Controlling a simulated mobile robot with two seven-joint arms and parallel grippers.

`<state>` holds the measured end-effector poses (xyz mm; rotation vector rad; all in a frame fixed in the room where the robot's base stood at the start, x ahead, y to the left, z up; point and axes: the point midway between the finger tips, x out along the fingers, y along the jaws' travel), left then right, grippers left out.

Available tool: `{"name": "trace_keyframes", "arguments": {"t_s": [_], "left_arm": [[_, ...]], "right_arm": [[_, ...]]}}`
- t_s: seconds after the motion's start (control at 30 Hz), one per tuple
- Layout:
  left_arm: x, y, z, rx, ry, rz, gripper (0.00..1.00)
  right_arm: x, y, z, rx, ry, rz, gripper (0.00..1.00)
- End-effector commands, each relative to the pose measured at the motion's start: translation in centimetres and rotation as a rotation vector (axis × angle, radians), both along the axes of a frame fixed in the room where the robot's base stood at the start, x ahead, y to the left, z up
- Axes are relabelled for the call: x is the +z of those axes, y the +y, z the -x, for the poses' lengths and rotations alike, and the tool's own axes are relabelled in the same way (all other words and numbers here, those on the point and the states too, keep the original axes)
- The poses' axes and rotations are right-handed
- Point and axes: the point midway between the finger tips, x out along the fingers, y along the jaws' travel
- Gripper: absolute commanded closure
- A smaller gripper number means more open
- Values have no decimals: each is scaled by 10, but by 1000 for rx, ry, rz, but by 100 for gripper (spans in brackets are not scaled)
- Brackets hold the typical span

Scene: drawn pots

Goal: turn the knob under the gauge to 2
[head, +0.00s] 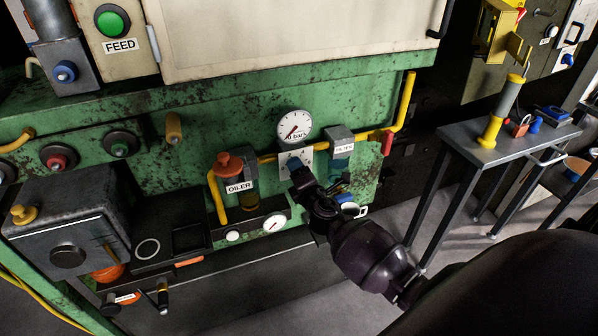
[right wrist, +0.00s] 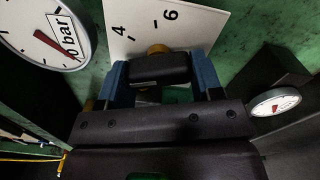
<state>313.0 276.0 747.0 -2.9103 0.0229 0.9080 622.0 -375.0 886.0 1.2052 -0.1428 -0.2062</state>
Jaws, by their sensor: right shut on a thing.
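The round white gauge (head: 294,125) with a red needle is on the green machine wall; it also shows in the right wrist view (right wrist: 45,32). Under it is a white scale plate (head: 289,158). In the right wrist view the plate (right wrist: 190,18) shows the marks 4 and 6. My right gripper (head: 299,176) is at the plate. Its blue fingers are shut on the dark knob (right wrist: 160,69), which has a brass-coloured part behind it. The knob's pointer and the 2 mark cannot be made out. My left gripper is not in view.
The OILER unit (head: 235,167) with a red cap and a yellow pipe is left of the plate. The FILTER unit (head: 341,142) is close on the right. A smaller gauge (head: 274,222) sits below. A grey table (head: 510,143) stands at the right.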

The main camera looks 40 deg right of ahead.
Motion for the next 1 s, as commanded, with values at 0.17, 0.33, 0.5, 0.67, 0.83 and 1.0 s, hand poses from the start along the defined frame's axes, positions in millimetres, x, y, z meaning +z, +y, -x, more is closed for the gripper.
{"name": "trace_keyframes", "arguments": {"t_s": [0.17,0.33,0.5,0.67,0.83,1.0], "left_arm": [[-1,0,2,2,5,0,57],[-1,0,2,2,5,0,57],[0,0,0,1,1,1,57],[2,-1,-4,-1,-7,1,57],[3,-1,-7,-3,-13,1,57],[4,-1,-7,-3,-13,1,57]], "right_arm": [[0,0,0,0,13,53,64],[0,0,0,0,18,73,64],[-1,0,0,0,18,77,64],[-1,0,0,0,18,76,64],[-1,0,0,0,18,75,22],[0,0,0,0,18,75,15]]}}
